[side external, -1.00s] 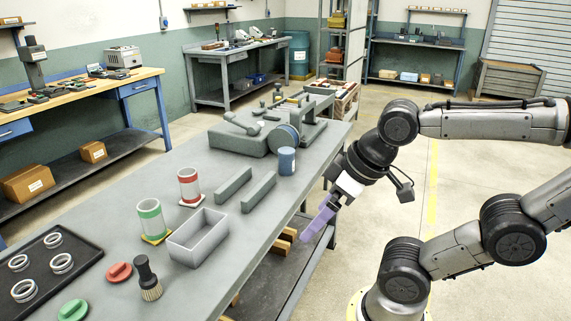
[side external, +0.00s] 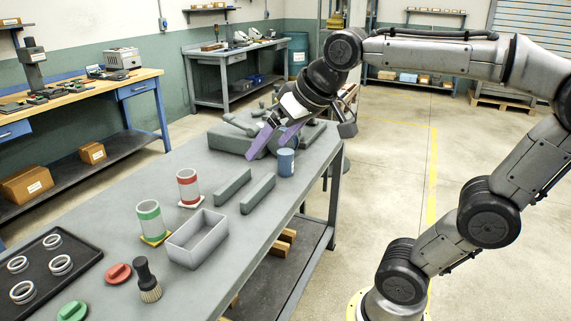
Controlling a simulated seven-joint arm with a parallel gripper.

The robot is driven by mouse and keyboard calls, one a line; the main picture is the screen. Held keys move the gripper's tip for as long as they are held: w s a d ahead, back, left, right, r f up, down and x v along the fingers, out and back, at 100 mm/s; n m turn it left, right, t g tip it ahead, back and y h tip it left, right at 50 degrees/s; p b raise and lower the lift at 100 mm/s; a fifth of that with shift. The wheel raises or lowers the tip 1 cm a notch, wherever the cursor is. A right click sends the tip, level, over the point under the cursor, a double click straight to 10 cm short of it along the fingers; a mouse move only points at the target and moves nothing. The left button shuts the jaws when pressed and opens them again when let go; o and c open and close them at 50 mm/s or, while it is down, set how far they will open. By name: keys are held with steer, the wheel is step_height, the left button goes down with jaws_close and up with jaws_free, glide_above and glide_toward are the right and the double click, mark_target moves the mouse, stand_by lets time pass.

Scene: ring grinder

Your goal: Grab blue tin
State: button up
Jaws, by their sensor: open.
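The blue tin (side external: 286,163) stands upright on the grey workbench (side external: 120,215), near its right edge. My gripper (side external: 268,148) is open, its two purple fingers pointing down and to the left. It is above and just to the left of the tin in the picture, with nothing between the fingers. The right finger shows close to the tin's top; I cannot tell how far apart they are in depth.
Two grey bars (side external: 245,190) lie in front of the tin. A grey grinder (side external: 232,140) stands behind, partly hidden by my gripper. A red-banded can (side external: 188,187), a green-banded can (side external: 151,220) and an open grey box (side external: 198,240) stand nearer.

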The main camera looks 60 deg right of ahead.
steer(key=w+d+r+m+h, duration=0.1)
steer(key=w+d+r+m, duration=0.15)
steer(key=w+d, duration=0.75)
steer(key=m+g+h, duration=0.2)
steer(key=m+g, duration=0.3)
steer(key=m, duration=0.1)
glide_above(285, 153)
steer(key=s+a, duration=0.2)
steer(key=a, duration=0.1)
step_height(285, 153, down, 20)
steer(key=x, duration=0.7)
steer(key=shift+w+a+f, duration=0.1)
steer(key=shift+f, duration=0.05)
steer(key=shift+x, duration=2.85)
steer(key=c, duration=1.5)
